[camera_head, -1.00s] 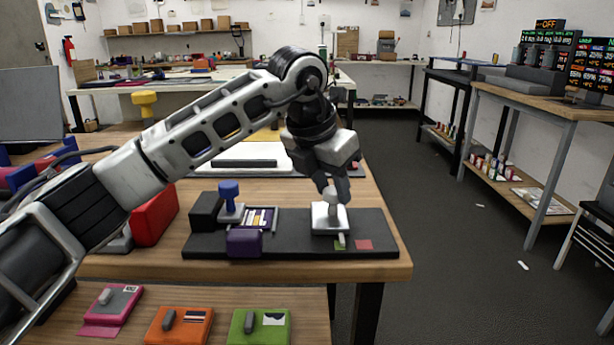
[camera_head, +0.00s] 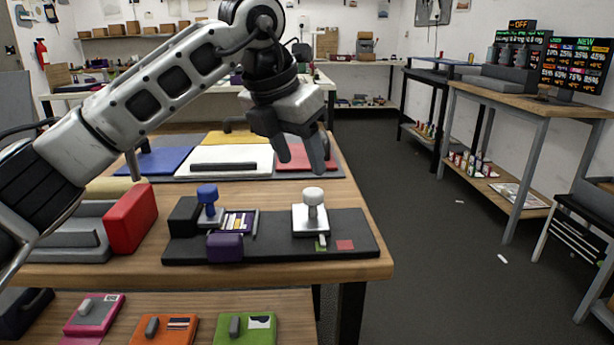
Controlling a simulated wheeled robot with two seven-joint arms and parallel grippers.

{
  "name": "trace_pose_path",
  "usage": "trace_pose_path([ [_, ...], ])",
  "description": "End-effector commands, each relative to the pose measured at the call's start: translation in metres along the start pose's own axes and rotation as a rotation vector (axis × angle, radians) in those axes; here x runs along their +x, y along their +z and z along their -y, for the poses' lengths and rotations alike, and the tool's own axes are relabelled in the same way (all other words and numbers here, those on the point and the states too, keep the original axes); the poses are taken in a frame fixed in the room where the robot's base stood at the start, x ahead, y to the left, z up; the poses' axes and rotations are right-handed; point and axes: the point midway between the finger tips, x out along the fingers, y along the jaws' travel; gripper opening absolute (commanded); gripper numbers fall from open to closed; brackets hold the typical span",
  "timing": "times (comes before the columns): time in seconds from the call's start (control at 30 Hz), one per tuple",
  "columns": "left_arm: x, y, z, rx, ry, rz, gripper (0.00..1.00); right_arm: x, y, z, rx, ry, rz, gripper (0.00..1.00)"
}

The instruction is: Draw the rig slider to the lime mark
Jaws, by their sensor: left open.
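The rig is a dark base plate (camera_head: 270,252) on the wooden table. Its white slider (camera_head: 311,222) with an upright round-topped knob (camera_head: 313,197) stands on the right part of the plate. A small pale pointer at the slider's front edge lies over the lime mark (camera_head: 319,247). A red mark (camera_head: 345,245) is just right of it. My left gripper (camera_head: 300,163) is open and empty, above and slightly behind the knob, apart from it. My right gripper is not in view.
On the same plate are a blue knob (camera_head: 208,195), a black block and a purple block (camera_head: 225,247). A red block (camera_head: 131,218) stands left of the plate. Coloured pads lie behind. A lower shelf in front holds pink, orange and green boxes (camera_head: 246,328).

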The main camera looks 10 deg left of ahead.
Motion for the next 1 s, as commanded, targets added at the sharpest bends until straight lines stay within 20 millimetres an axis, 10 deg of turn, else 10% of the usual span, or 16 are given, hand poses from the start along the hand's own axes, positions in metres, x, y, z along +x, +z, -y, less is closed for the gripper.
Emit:
trace_pose_path([
  [0.4, -0.082, 0.001, 0.0, 0.001, 0.0, 0.002, 0.53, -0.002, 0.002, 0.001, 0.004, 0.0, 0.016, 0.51],
  [1.0, -0.09, 0.0, 0.0, 0.001, -0.001, 0.001, 0.53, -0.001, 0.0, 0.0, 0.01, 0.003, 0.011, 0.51],
])
